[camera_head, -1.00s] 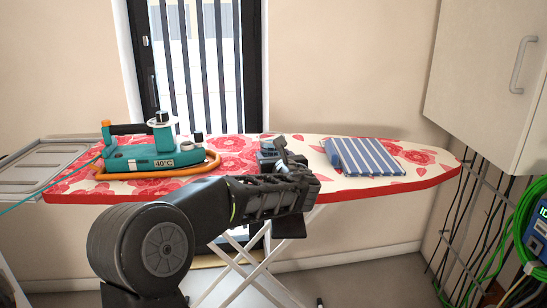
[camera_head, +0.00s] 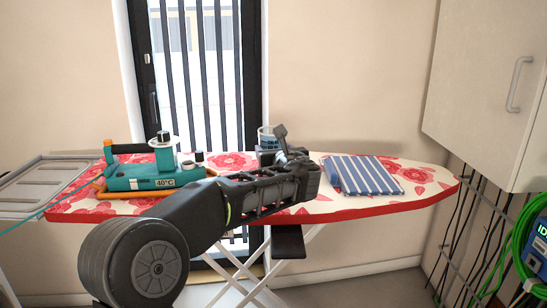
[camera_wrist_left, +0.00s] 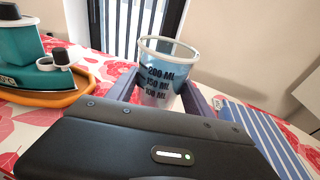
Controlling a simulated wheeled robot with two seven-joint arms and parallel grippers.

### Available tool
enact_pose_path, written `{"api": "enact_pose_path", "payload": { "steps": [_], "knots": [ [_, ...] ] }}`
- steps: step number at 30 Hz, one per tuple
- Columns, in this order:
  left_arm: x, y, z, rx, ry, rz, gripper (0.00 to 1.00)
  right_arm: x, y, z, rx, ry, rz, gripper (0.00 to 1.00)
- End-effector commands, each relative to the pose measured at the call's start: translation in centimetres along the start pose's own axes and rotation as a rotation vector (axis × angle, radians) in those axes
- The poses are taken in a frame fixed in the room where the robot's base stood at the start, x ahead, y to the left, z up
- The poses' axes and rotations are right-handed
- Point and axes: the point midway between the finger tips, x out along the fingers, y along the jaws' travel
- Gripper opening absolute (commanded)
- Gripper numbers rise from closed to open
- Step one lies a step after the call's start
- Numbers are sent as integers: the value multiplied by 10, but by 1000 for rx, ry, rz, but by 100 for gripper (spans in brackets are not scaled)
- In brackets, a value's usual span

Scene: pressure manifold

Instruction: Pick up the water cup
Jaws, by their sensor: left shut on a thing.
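The water cup (camera_wrist_left: 168,68) is a clear, pale measuring cup with a white rim, blue tint and dark ml markings. In the left wrist view it stands upright between the two fingers of my left gripper (camera_wrist_left: 160,92), which is shut on it. Its base is hidden by the gripper body. In the head view the cup (camera_head: 266,136) shows small behind my left gripper (camera_head: 276,150), its rim above the board's back edge, and it looks raised off the board. My right gripper is not in view.
The floral ironing board (camera_head: 420,185) carries a teal iron-like device (camera_head: 150,176) with an orange base at left and a folded blue striped cloth (camera_head: 362,176) just right of the gripper. A wall cabinet (camera_head: 490,90) and green cables (camera_head: 527,240) are at right.

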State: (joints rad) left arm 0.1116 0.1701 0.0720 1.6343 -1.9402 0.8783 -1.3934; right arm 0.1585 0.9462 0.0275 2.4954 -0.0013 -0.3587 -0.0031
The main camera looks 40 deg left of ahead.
Motion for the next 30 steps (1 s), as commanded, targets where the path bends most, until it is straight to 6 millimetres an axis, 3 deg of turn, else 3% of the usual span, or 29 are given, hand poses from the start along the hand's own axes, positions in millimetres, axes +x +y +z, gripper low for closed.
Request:
{"api": "enact_pose_path", "payload": {
  "steps": [9,30],
  "knots": [
    [-3,0,19,-2,-2,0,8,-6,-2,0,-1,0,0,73],
    [-3,0,23,-1,-1,0,8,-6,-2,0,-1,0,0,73]
  ]
}}
